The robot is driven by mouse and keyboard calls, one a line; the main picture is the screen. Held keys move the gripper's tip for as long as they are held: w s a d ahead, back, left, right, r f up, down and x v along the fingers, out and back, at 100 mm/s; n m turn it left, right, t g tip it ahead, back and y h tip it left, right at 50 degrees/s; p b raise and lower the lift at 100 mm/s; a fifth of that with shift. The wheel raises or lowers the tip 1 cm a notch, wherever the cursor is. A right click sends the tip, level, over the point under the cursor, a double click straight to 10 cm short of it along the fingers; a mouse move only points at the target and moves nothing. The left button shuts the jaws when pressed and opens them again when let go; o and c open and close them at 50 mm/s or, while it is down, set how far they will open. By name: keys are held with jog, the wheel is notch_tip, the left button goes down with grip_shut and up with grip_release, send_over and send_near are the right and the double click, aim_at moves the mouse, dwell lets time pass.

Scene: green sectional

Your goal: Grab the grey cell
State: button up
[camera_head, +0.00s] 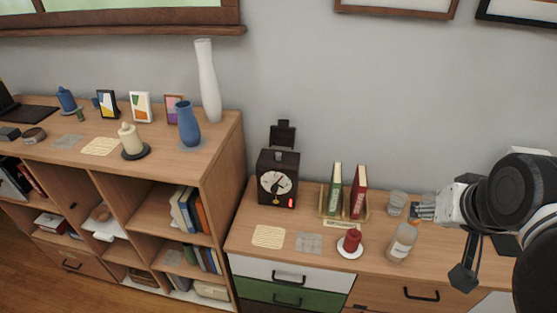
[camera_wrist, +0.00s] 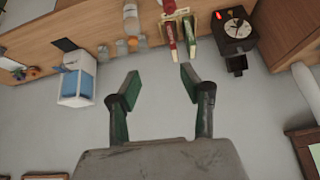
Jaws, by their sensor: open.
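I cannot make out a clear grey cell in either view. A flat greyish see-through patch (camera_head: 309,243) lies on the low cabinet, left of the red candle, and a similar one (camera_head: 68,141) lies on the higher shelf at left; I cannot tell what they are. My gripper (camera_wrist: 160,72) is open and empty in the wrist view, its two green-padded fingers apart with grey wall showing between them. In the head view my arm covers the right end of the low cabinet, and the fingers are not clear there.
The low cabinet (camera_head: 245,236) holds a dark clock (camera_head: 278,178), upright red (camera_head: 358,191) and green books (camera_head: 334,190), a red candle (camera_head: 351,241), a bottle (camera_head: 403,242) and glasses (camera_head: 397,203). A white-and-blue box (camera_wrist: 77,85) shows in the wrist view. Tall vases stand left.

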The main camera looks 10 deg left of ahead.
jog(key=w+a+r+m+g+b, duration=0.1)
jog(key=w+a+r+m+b, duration=0.15)
jog(key=w+r, duration=0.5)
jog(key=m+g+b, duration=0.6)
jog(key=m+b, duration=0.1)
jog(key=m, duration=0.8)
send_over(278, 153)
jog(key=f, duration=2.8)
jog(key=shift+a+f, duration=0.2)
jog(key=shift+a, duration=0.05)
jog(key=shift+d+f+p, duration=0.15)
jog(key=shift+f+p, duration=0.2)
jog(key=shift+f, duration=1)
jog(key=shift+d+f+p, duration=0.15)
jog(key=shift+f+p, duration=0.15)
jog(key=shift+f, duration=1.05)
